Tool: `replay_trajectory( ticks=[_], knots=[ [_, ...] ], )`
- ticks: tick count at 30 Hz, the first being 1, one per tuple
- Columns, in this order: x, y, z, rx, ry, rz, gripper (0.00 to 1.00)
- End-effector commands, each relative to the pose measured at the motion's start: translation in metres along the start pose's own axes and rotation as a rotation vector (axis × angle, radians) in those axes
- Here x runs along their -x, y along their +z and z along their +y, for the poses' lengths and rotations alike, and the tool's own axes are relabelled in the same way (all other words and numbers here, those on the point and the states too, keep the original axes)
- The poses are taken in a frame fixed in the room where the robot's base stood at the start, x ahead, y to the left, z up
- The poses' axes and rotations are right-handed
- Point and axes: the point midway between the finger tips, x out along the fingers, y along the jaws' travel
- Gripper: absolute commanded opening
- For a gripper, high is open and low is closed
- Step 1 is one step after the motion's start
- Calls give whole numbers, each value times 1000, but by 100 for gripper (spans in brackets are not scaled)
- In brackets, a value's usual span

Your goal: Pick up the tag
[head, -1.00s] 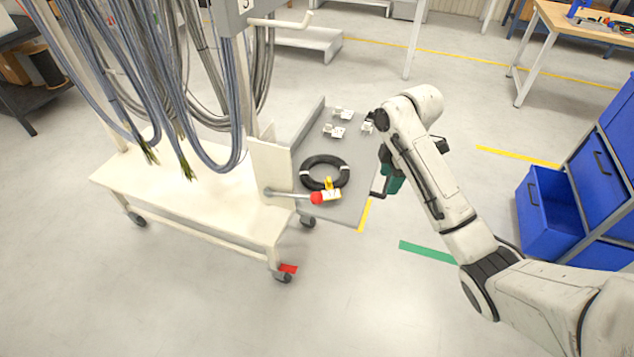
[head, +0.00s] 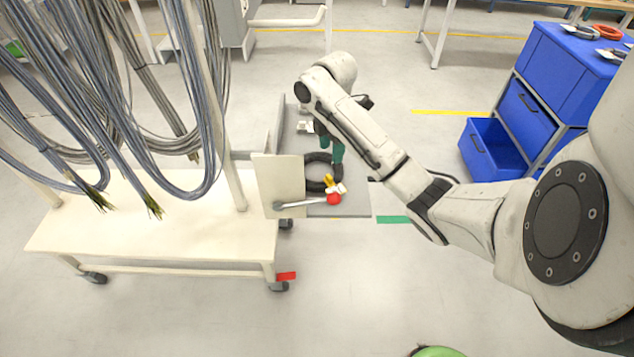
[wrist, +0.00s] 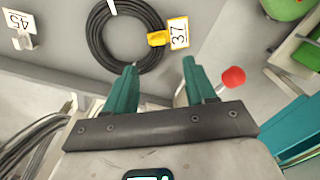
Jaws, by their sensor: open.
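A white tag marked 37 (wrist: 179,33) with a yellow clip (wrist: 157,38) sits at the edge of a black cable coil (wrist: 100,45) in the wrist view. In the head view the tag (head: 338,188) lies at the near right of the coil (head: 316,172), on a grey shelf (head: 357,207). My gripper (wrist: 160,66) is open and empty, its green fingers pointing toward the coil and tag, apart from them as far as I can tell. In the head view my gripper (head: 336,158) partly covers the coil's right side.
A lever with a red knob (head: 333,199) reaches in front of the tag; the knob (wrist: 233,77) is right of my fingers in the wrist view. A white upright panel (head: 278,184) borders the shelf's left.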

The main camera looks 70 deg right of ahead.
Motion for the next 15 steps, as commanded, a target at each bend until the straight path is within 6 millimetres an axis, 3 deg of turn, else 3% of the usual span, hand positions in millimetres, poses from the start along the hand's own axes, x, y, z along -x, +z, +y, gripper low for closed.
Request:
replay_trajectory(
  ticks=[6,15],
  knots=[
    [-32,-1,0,-1,-2,2,55],
    [-59,0,0,-2,-2,-1,55]
  ],
)
